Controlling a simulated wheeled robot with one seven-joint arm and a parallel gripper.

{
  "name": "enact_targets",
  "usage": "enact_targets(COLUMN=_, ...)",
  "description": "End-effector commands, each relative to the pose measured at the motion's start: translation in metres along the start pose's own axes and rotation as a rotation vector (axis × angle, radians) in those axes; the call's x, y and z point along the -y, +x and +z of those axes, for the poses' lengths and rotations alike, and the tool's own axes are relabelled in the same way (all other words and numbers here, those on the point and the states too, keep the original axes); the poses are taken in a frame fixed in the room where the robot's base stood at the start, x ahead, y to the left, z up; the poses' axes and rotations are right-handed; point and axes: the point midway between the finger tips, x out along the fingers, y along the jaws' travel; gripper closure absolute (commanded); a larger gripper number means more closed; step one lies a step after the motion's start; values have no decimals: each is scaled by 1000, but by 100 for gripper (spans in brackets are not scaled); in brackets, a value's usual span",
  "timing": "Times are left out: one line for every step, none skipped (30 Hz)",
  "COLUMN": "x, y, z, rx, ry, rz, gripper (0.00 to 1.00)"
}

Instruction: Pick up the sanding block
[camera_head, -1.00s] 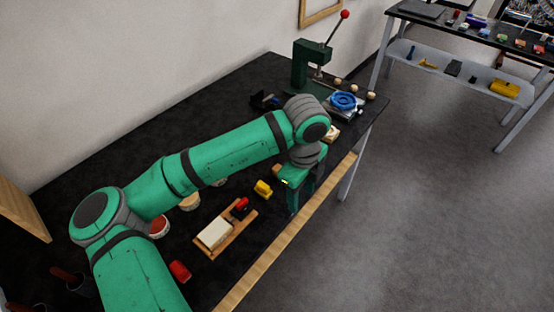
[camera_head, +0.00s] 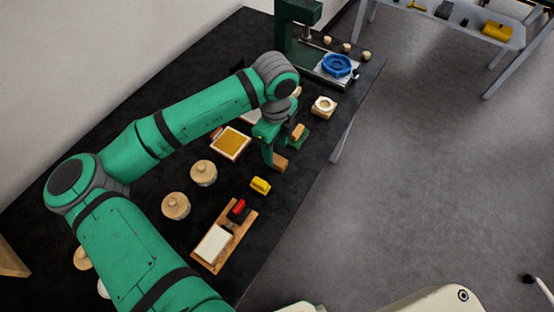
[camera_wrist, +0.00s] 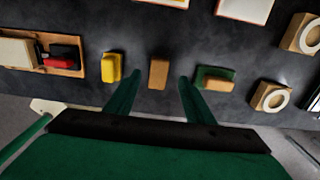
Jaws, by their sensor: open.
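A plain brown block, apparently the sanding block (camera_head: 280,164), lies on the dark bench top near its front edge. In the wrist view the brown block (camera_wrist: 158,72) lies between my two fingertips, with a gap on both sides. My gripper (camera_head: 276,152) is open, pointing down at the block, and holds nothing. In the head view my fingers partly cover the block's far side. A green piece with a wooden block on it (camera_wrist: 214,80) sits just right of my right finger in the wrist view. I cannot tell the height of my fingertips above the bench.
A yellow block (camera_head: 260,185) lies near the left finger. A wooden tray (camera_head: 205,258) with a white block and a red item is nearer. Lidded round jars (camera_head: 203,173), a framed gold panel (camera_head: 230,143), a ringed wooden block (camera_head: 323,106) and a green press (camera_head: 292,30) stand around.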

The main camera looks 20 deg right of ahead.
Motion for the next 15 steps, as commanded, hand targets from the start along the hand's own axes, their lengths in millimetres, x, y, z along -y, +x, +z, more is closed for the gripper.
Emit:
enact_targets(x=0, y=3, z=0, rx=0, ry=0, rz=1, gripper=52)
enact_targets(x=0, y=5, z=0, rx=-1, ry=1, rz=1, gripper=52)
enact_targets(x=0, y=6, z=-1, rx=-1, ry=1, rz=2, gripper=52)
enact_targets(x=0, y=8, z=-1, rx=-1, ry=1, rz=2, gripper=52)
enact_targets(x=0, y=10, z=-2, rx=-1, ry=2, rz=1, gripper=52)
enact_targets(x=-1, y=14, z=-2, rx=-1, ry=2, rz=1, gripper=52)
enact_targets(x=-1, y=19, z=-3, rx=0, ry=2, rz=2, gripper=52)
enact_targets(x=-2, y=23, z=-4, rx=0, ry=2, rz=2, gripper=52)
enact_targets(x=-2, y=29, z=-5, rx=-1, ry=3, rz=2, gripper=52)
enact_targets(x=-2, y=33, z=-6, rx=-1, ry=3, rz=2, gripper=52)
enact_targets(x=-3, y=37, z=-6, rx=0, ry=3, rz=2, gripper=52)
enact_targets(x=-2, y=43, z=-6, rx=-1, ry=2, rz=2, gripper=52)
enact_targets(x=-2, y=46, z=-6, rx=-1, ry=2, rz=1, gripper=52)
enact_targets(x=-2, y=49, z=-6, rx=-1, ry=2, rz=1, gripper=52)
enact_targets(x=-2, y=52, z=-6, rx=-1, ry=1, rz=2, gripper=52)
